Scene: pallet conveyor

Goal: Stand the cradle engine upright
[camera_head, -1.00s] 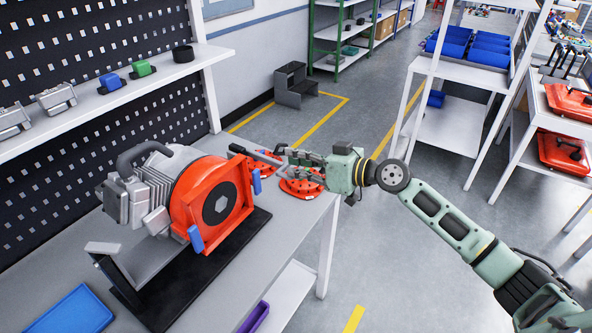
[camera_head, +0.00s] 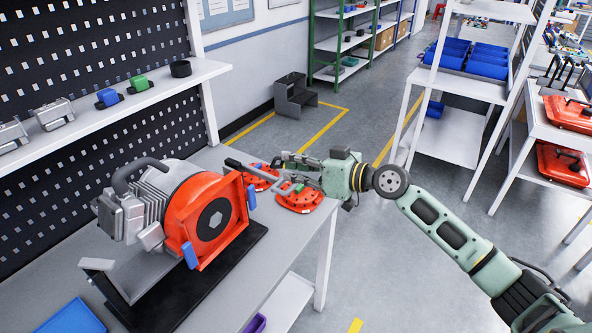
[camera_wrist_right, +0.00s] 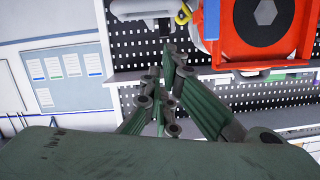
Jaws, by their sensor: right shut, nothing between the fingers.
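The engine (camera_head: 215,220), with a red-orange square face, a grey finned body and a black handle, lies tilted in the black and grey cradle (camera_head: 185,295) on the grey table. In the right wrist view the engine (camera_wrist_right: 258,20) is at the upper right. My right gripper (camera_head: 283,162) is shut and empty, to the right of the engine and apart from its face, above red discs. Its fingers (camera_wrist_right: 167,60) show in the wrist view. A dark bar (camera_head: 245,170) lies between engine and gripper; I cannot tell if they touch. My left gripper is not in view.
Red round parts (camera_head: 299,198) lie on the table's far end. A blue tray (camera_head: 68,320) is at the near left. A shelf (camera_head: 130,102) with small parts runs along the perforated wall. A white rack (camera_head: 450,130) stands at right, with open floor before it.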

